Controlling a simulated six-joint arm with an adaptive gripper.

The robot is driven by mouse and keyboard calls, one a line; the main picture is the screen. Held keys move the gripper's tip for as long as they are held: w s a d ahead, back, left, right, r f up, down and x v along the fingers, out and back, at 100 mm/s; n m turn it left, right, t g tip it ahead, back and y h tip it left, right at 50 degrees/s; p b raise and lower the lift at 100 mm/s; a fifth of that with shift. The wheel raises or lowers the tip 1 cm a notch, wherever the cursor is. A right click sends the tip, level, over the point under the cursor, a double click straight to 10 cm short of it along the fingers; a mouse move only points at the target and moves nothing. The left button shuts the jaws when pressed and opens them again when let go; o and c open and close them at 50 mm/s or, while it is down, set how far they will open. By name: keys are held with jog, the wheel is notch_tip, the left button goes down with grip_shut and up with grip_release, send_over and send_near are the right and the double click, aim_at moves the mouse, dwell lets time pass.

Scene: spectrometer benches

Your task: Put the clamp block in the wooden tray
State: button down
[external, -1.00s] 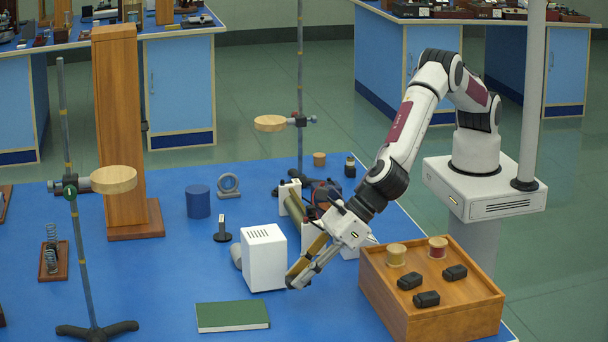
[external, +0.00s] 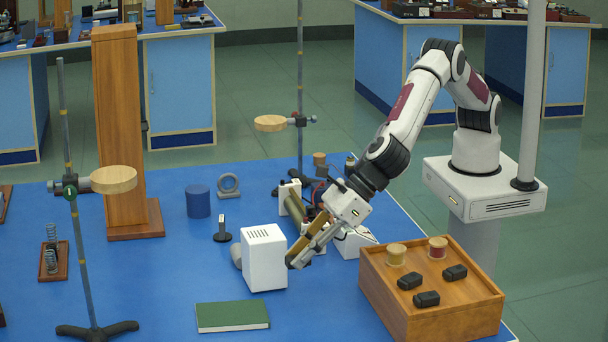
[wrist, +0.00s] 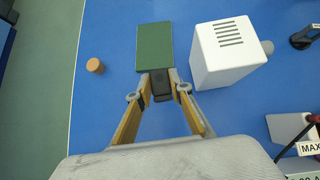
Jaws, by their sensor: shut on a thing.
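My gripper (external: 293,262) is shut on a small dark block, the clamp block (wrist: 160,84), which shows between its fingertips in the wrist view. In the external view the fingers hide most of the block. The gripper points down and left, just right of the white box (external: 264,262), and appears held above the blue bench. The wooden tray (external: 455,323) stands to the right of my gripper, near the bench edge. Several things are on it: black blocks (external: 427,299), a tan spool (external: 396,254) and a red spool (external: 437,247).
A green book (external: 232,316) lies in front and left of my gripper. The wrist view also shows a small wooden cylinder (wrist: 95,66) left of the book. Instruments and cables crowd the bench behind my gripper. A ring stand (external: 88,250) stands at left. Bare bench lies between gripper and tray.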

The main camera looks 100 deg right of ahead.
jog(key=shift+s+a+r, duration=0.1)
jog(key=shift+s+a, duration=0.15)
jog(key=shift+a, duration=0.2)
jog(key=s+a+r+n+g+y, duration=0.1)
jog(key=s+a+r+n+y, duration=0.1)
jog(key=s+a, duration=0.4)
jog(key=s+a+r+n+y, duration=0.2)
jog(key=s+a, duration=0.4)
jog(key=s, duration=0.9)
jog(key=s+a+r+n+g+y, duration=0.1)
jog(key=s+a+r+n, duration=0.3)
jog(key=s, duration=0.6)
jog(key=shift+s+a+r+g+y, duration=0.3)
jog(key=shift+a+y, duration=0.2)
jog(key=shift+a, duration=0.75)
jog(key=shift+f, duration=0.1)
jog(key=shift+f, duration=2.8)
